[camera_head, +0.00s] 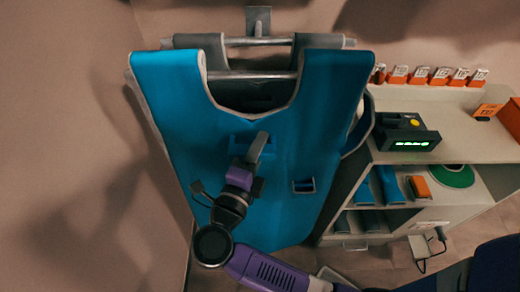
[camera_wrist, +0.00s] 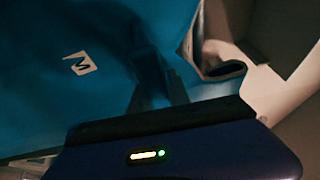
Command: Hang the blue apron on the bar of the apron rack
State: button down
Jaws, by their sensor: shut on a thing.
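The blue apron (camera_head: 300,130) hangs upright and spread wide in the head view, with a grey-edged neck opening. Its two shoulders rise level with the apron rack's bars (camera_head: 250,76) and hide the ends of the front bar. I cannot tell whether they rest on it. My gripper (camera_head: 258,146) is shut on the apron's upper chest, just below the neck opening. In the wrist view the apron (camera_wrist: 40,90) fills the left and top, with a white M label. My gripper's dark fingers (camera_wrist: 160,80) press against the cloth there; their tips are hard to make out.
A dark grey apron (camera_head: 190,41) hangs behind on the rear bar. To the right stands a shelf unit (camera_head: 440,100) with a device showing green digits (camera_head: 405,132), several orange-and-white boxes and folded blue items. Bare wall lies to the left.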

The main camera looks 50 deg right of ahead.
jog(key=shift+w+d+r+b, duration=0.1)
jog(key=shift+w+d+b, duration=0.3)
jog(key=shift+w+d, duration=0.45)
jog(key=shift+w+d+f+b, duration=0.1)
jog(key=shift+w+d+b, duration=0.4)
jog(key=shift+d, duration=0.55)
jog(key=shift+w+d+r+b, duration=0.1)
jog(key=shift+w+d+b, duration=0.15)
jog(key=shift+w+d, duration=0.65)
notch_tip(320, 180, down, 8)
jog(key=b, duration=0.4)
jog(key=shift+d, duration=0.1)
jog(key=c, duration=1.2)
grip_release()
jog(key=shift+o, duration=0.2)
jog(key=b+v, duration=0.1)
jog(key=v, duration=0.7)
jog(key=shift+b, duration=0.3)
jog(key=shift+d, duration=0.1)
